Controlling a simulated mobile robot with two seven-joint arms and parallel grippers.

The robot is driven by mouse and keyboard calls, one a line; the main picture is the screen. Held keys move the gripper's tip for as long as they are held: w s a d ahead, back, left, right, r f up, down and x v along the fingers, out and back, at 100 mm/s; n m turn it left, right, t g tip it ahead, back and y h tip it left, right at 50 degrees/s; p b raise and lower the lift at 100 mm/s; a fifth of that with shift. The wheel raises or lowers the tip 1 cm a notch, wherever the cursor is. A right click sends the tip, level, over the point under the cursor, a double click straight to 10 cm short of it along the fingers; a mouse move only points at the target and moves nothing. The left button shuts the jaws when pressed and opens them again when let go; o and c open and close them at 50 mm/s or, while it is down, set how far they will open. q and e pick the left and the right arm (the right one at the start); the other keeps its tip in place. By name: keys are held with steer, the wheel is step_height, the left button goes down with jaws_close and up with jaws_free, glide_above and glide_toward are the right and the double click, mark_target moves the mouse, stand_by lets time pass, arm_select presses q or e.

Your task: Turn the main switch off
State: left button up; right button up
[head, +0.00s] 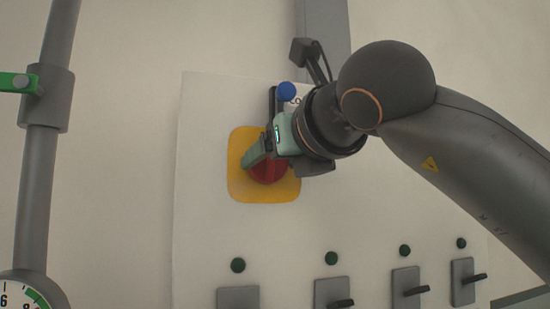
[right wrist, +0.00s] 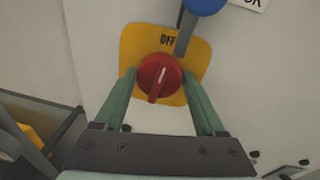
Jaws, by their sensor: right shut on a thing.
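The main switch is a red rotary knob (head: 268,173) on a yellow plate (head: 291,190) fixed to the pale panel. In the right wrist view the red knob (right wrist: 157,76) has a white mark, roughly in line with the "OFF" label (right wrist: 168,40) above it on the plate. My right gripper (head: 256,156) is at the knob and hides part of it in the head view. In the right wrist view its green fingers (right wrist: 157,85) are on either side of the knob, shut on it. My left gripper is in neither view.
A blue ball handle (head: 286,91) on a dark lever stands just above the plate, close to my right gripper. Several switches with green lamps (head: 331,258) line the lower panel. At left are a grey pipe (head: 40,170), a green valve lever (head: 15,82) and a gauge (head: 30,293).

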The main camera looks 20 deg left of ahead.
steer(key=shift+r+n, duration=0.1)
steer(key=shift+n, duration=0.4)
steer(key=o, duration=1.1)
steer(key=shift+b+v, duration=2.4)
steer(key=shift+v, duration=3.9)
steer(key=shift+a, duration=0.15)
